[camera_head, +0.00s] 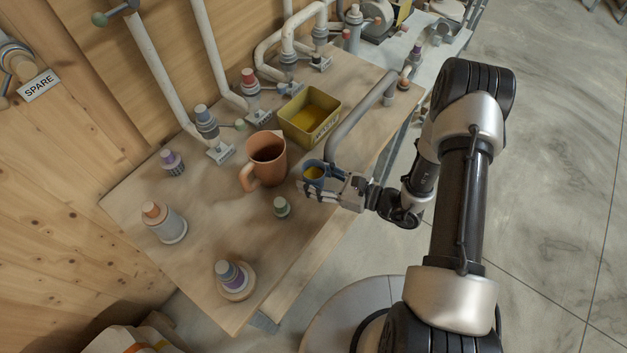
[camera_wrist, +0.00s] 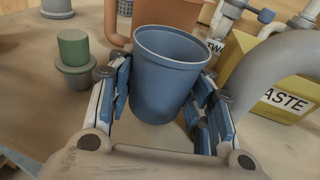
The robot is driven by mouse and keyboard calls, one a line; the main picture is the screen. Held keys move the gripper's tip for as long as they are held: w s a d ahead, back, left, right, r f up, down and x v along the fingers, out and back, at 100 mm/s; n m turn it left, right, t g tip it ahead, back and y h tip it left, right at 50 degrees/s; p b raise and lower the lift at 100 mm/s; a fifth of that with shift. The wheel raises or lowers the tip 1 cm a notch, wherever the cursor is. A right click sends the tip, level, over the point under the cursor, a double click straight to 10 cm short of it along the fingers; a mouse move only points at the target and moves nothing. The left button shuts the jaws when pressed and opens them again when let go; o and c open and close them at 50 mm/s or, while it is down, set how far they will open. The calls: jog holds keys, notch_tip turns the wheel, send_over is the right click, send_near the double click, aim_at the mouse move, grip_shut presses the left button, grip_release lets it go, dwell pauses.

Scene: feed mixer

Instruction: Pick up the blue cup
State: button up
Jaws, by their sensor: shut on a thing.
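The blue cup (camera_wrist: 168,75) stands upright between the two fingers of my gripper (camera_wrist: 164,112) in the wrist view. The fingers press on its left and right sides. The cup is near the right edge of the wooden table (camera_head: 205,285). I cannot tell whether its base touches the table.
An orange jug (camera_head: 268,165) stands just left of the cup. A yellow waste bin (camera_head: 310,117) and a grey curved pipe (camera_head: 362,112) are behind it. A small green-topped fitting (camera_head: 281,207) stands in front. The table's front middle is fairly clear.

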aim_at(316, 167)
notch_tip(316, 167, up, 16)
jog(key=r+p, duration=0.1)
jog(key=p, duration=0.3)
jog(key=w+d+r+p, duration=0.2)
jog(key=w+d+r, duration=0.1)
jog(key=w+d, duration=0.2)
jog(key=w+d+r+p, duration=0.1)
jog(key=w+d+r, duration=0.2)
jog(key=w+d, duration=0.3)
jog(key=d, duration=0.3)
jog(key=shift+d+p, duration=0.35)
jog(key=shift+p, duration=0.05)
jog(key=shift+a, duration=0.1)
